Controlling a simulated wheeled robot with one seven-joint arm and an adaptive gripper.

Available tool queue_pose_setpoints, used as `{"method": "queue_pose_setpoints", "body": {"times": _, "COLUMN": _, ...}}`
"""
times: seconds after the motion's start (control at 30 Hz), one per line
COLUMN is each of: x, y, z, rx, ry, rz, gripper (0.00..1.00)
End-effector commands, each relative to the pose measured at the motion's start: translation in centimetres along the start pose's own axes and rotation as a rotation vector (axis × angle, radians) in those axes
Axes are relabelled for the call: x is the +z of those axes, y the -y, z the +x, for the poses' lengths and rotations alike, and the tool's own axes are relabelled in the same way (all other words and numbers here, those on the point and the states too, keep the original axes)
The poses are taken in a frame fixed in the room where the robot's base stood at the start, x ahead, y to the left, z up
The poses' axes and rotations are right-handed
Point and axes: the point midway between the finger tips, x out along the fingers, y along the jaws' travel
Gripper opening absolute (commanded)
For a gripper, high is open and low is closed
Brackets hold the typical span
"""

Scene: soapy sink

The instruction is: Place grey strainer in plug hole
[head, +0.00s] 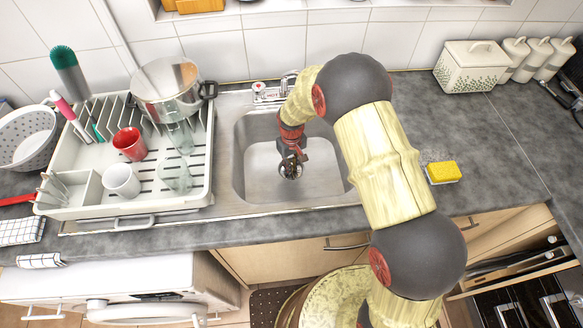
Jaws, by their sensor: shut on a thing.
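My gripper (291,158) is inside the sink basin, pointing down toward its floor. It is shut on the grey strainer (291,172), a small round metallic piece at the fingertips. The sink (258,186) is a grey basin set in the counter. The plug hole cannot be made out; the gripper and strainer cover that part of the basin. I cannot tell whether the strainer touches the basin floor.
A white dish rack (140,211) with a pot (168,92), a red mug (130,144), a white mug (121,181) and glasses stands left of the sink. A yellow sponge (443,172) lies right. The tap (288,82) is behind my arm. The right counter is mostly clear.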

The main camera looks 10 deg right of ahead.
Motion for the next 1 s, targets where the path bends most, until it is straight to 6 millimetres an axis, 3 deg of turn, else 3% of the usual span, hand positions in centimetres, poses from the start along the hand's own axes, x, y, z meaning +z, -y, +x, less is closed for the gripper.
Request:
{"method": "queue_pose_setpoints", "body": {"times": 0.37, "x": -0.08, "y": -0.02, "z": 0.4, "rx": 0.0, "ry": -0.002, "rz": 0.0, "gripper": 0.0}}
{"method": "queue_pose_setpoints", "body": {"times": 0.4, "x": -0.08, "y": -0.03, "z": 0.4, "rx": 0.0, "ry": -0.002, "rz": 0.0, "gripper": 0.12}}
{"method": "queue_pose_setpoints", "body": {"times": 0.7, "x": -0.08, "y": -0.03, "z": 0.34, "rx": 0.0, "ry": -0.002, "rz": 0.0, "gripper": 0.29}}
{"method": "queue_pose_setpoints", "body": {"times": 1.0, "x": -0.09, "y": -0.03, "z": 0.21, "rx": 0.0, "ry": -0.002, "rz": 0.0, "gripper": 0.29}}
